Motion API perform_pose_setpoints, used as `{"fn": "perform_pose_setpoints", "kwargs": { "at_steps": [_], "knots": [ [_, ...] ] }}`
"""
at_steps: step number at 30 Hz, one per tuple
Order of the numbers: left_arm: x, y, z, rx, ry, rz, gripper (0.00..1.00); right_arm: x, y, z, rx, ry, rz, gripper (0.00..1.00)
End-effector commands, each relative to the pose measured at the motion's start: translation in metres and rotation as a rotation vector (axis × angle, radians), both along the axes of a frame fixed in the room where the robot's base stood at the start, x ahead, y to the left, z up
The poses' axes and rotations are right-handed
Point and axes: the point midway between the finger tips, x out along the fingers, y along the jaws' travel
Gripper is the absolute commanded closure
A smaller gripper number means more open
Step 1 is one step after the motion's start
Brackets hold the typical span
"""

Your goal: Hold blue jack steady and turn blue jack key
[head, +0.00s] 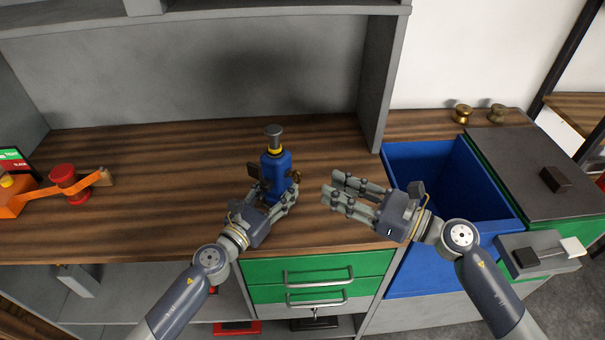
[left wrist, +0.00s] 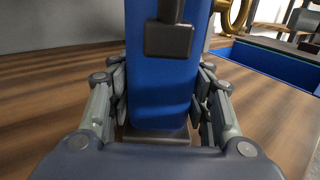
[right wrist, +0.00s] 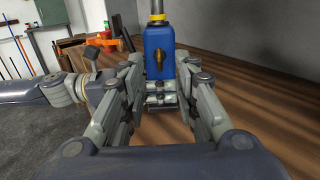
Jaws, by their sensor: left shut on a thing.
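The blue jack (head: 275,171) stands upright on the wooden counter, with a grey ram and yellow collar on top. My left gripper (head: 279,197) is shut on the lower part of the jack's body; the left wrist view shows its fingers on both sides of the blue body (left wrist: 160,95). The brass blue jack key (right wrist: 157,60) is on the jack's side facing my right gripper; part of it shows in the left wrist view (left wrist: 236,14). My right gripper (head: 330,190) is open and empty, to the right of the jack and apart from it, pointing at it.
A blue bin (head: 400,165) is sunk at the right of the counter, with a dark lid (head: 545,180) beyond it. Two brass knobs (head: 462,113) stand behind the bin. An orange and red device (head: 68,182) lies at the left. The counter between is clear.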

Motion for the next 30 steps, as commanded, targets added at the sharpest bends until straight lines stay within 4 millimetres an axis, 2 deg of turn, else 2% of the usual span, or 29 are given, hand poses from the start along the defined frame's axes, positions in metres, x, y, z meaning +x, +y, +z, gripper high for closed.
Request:
{"fn": "perform_pose_setpoints", "kwargs": {
  "at_steps": [6, 12, 18, 26, 27, 30],
  "knots": [
    [0.001, 0.000, 0.001, 0.000, -0.003, 0.001, 1.00, 0.027, 0.038, 0.001, 0.004, -0.001, 0.001, 0.72],
    [0.001, 0.000, 0.001, 0.000, -0.003, 0.002, 1.00, 0.044, 0.063, 0.000, 0.003, 0.000, 0.000, 0.72],
    [0.001, 0.001, 0.001, -0.001, -0.003, 0.002, 1.00, 0.051, 0.072, -0.001, 0.002, 0.002, 0.000, 0.72],
    [0.001, 0.001, 0.002, -0.001, -0.003, 0.002, 1.00, 0.051, 0.073, -0.001, 0.001, 0.003, 0.000, 0.72],
    [0.001, 0.001, 0.002, 0.000, -0.004, 0.002, 1.00, 0.051, 0.073, -0.001, 0.001, 0.003, 0.000, 0.81],
    [0.001, 0.001, 0.002, 0.000, -0.004, 0.002, 1.00, 0.051, 0.073, -0.001, 0.001, 0.003, 0.001, 1.00]
  ]
}}
